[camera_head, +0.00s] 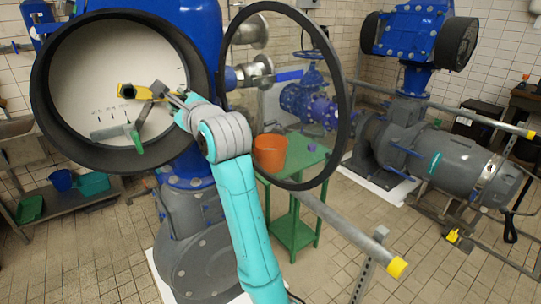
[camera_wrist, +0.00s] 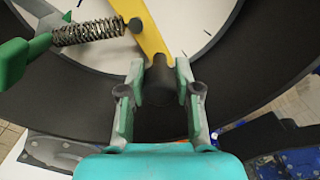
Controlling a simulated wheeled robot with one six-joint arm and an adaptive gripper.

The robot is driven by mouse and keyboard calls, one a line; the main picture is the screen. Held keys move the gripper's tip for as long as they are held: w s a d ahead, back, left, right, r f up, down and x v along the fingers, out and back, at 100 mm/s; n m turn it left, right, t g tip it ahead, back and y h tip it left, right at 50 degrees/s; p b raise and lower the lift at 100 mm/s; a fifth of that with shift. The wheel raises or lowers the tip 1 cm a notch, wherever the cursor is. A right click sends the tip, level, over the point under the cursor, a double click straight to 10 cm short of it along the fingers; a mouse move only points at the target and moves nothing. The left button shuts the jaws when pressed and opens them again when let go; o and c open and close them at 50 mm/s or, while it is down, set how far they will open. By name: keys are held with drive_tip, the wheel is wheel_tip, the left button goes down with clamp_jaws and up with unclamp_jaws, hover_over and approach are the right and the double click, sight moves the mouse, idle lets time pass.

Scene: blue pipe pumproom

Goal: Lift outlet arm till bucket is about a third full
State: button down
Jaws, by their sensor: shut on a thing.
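My gripper (camera_head: 166,93) is at the white round face (camera_head: 85,60) inside a thick black rim. In the wrist view its two fingers (camera_wrist: 157,72) close on both sides of a dark cylindrical knob (camera_wrist: 156,88) at the end of a yellow arm (camera_wrist: 152,30). The yellow arm (camera_head: 128,91) lies roughly level across the face in the head view. An orange bucket (camera_head: 269,153) stands upright on a green table (camera_head: 312,158) to the right. Its fill level cannot be told, and no stream into it is clear.
A green-handled lever (camera_head: 134,138) and a spring (camera_wrist: 88,32) are close to the yellow arm. A large black ring (camera_head: 341,110) stands around the bucket's view. A blue-handled pipe valve (camera_head: 287,76) is above the table. A grey rail with a yellow end (camera_head: 396,266) crosses the front.

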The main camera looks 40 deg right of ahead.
drive_tip(key=shift+f, duration=1.1)
drive_tip(key=shift+a+f, duration=0.35)
drive_tip(key=shift+f, duration=0.25)
drive_tip(key=shift+a+f, duration=0.35)
drive_tip(key=shift+f, duration=0.25)
drive_tip(key=c, duration=1)
unclamp_jaws()
drive_tip(key=shift+w, duration=0.1)
drive_tip(key=shift+o, duration=0.6)
drive_tip(key=shift+a, duration=0.1)
drive_tip(key=s, duration=1)
drive_tip(key=shift+a, duration=0.15)
